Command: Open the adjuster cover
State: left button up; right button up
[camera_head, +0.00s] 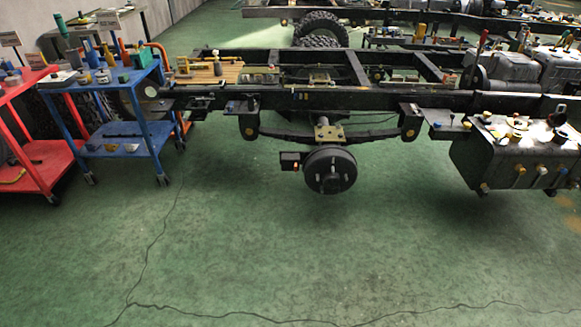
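A black chassis frame (330,103) spans the far part of the room. Below its middle hangs a leaf spring, with a round black wheel hub (330,170) showing bolts on its face. A small dark box (292,160) with an orange-red spot sits just left of the hub. It may bear the adjuster cover, but it is too small to tell, and I cannot make out whether any cover is open or shut. Neither of my grippers is in view.
A blue cart (125,130) and a red cart (48,150), both loaded with tools and parts, stand at the left. A dark tank (500,160) with small parts on top hangs at the right. The green floor (290,260) in front is clear, with cracks.

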aim_at(289, 161)
jog(key=i+l, duration=0.2)
jog(key=i, duration=0.2)
jog(key=i+l, duration=0.25)
jog(key=i, duration=0.15)
